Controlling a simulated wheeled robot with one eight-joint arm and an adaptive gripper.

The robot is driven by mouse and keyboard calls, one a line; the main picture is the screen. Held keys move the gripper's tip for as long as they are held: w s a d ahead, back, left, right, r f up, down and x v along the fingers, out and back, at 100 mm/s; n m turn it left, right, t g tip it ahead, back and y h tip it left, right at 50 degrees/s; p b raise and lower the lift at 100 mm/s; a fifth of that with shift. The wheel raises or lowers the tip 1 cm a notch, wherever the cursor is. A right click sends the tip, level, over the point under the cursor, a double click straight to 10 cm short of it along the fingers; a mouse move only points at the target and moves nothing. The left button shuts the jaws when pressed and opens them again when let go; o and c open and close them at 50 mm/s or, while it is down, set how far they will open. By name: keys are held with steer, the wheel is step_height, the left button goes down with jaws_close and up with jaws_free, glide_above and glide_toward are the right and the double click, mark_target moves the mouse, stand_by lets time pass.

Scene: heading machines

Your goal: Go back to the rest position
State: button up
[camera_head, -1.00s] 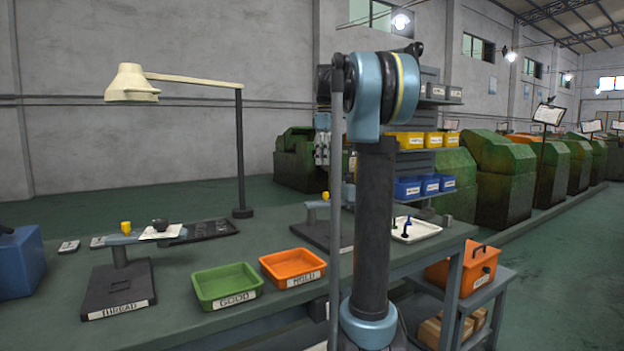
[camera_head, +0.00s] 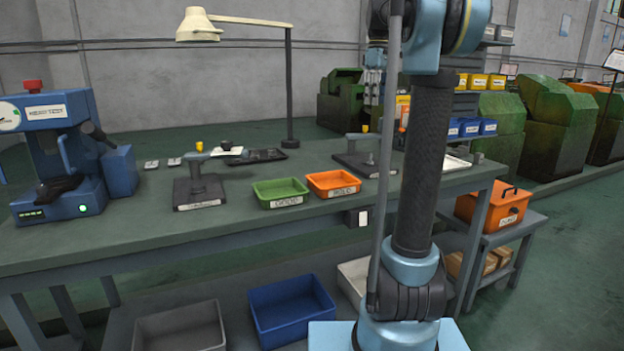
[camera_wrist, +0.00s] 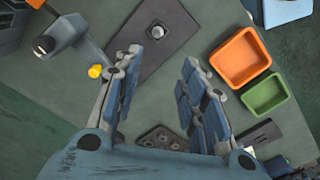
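My gripper (camera_wrist: 161,65) shows in the wrist view with its two blue-grey fingers spread apart. Nothing is between them, and the green worktable (camera_wrist: 222,25) lies below. In the head view my arm stands upright right of centre, in front of the table (camera_head: 130,225).
A green bin (camera_head: 281,203) and an orange bin (camera_head: 334,194) stand at the table's front. A dark stand (camera_head: 198,190), lamp (camera_head: 199,30) and blue test machine (camera_head: 62,150) are left. A blue crate (camera_head: 290,318) is below; an orange toolbox (camera_head: 495,208) is right.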

steer(key=s+a+f+m+t, duration=0.2)
steer(key=s+f+m, duration=0.8)
steer(key=s+f, duration=2.6)
step_height(320, 180, down, 3)
steer(key=shift+s+a+r+m, duration=0.15)
steer(key=shift+s+m, duration=0.1)
steer(key=shift+m, duration=0.05)
steer(key=shift+w+f, duration=0.2)
steer(key=shift+w, duration=0.25)
